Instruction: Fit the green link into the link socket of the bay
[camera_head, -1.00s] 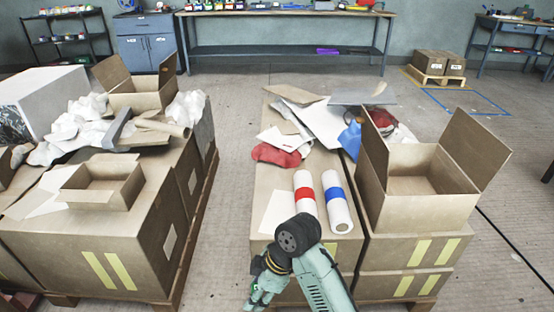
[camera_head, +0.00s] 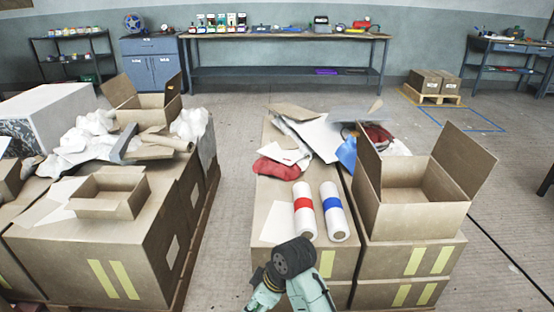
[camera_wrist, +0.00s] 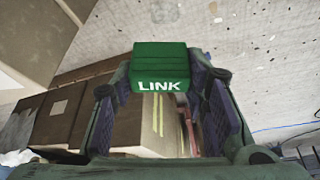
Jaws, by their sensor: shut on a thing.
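The green link (camera_wrist: 160,70), a green block with the white word LINK on its face, is between the fingers of my gripper (camera_wrist: 165,95) in the wrist view. My gripper is shut on it, with a dark pad on each side of the block. In the head view my arm shows at the bottom centre, in front of the middle box stack; the fingers and the link are hidden there. I cannot make out the bay or its link socket in either view.
Two white rolls, one with a red band (camera_head: 304,210) and one with a blue band (camera_head: 334,211), lie on the middle boxes. An open carton (camera_head: 414,205) stands at right. A box stack (camera_head: 95,250) stands at left, with bare floor between. A long workbench (camera_head: 285,37) stands at the back.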

